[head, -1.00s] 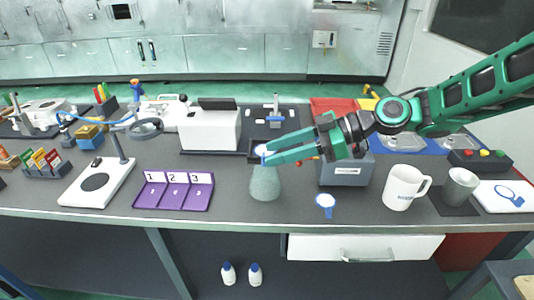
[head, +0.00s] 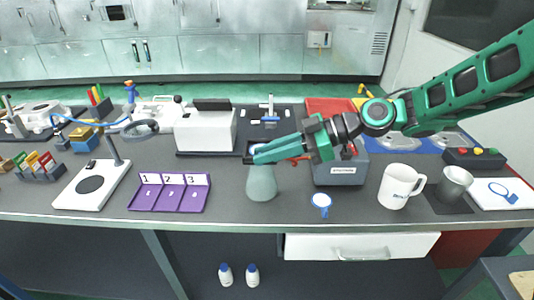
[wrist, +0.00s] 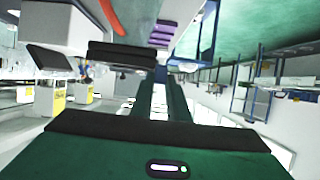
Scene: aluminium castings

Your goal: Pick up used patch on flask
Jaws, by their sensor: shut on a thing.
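The grey-green flask (head: 262,184) stands upright near the front edge of the bench in the head view. My gripper (head: 256,156) is directly over its mouth, fingers pointing left and closed together. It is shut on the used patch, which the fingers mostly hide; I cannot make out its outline. Whether the patch still touches the flask rim is hidden too. In the wrist view the two green fingers (wrist: 160,98) run away from the camera, close together, and the flask does not show clearly.
A blue-and-white paddle-shaped piece (head: 321,200) lies right of the flask. A grey box (head: 341,172), a white mug (head: 397,187) and a grey cup (head: 454,185) stand further right. A purple numbered tray (head: 168,197) lies left. A white machine (head: 205,132) stands behind.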

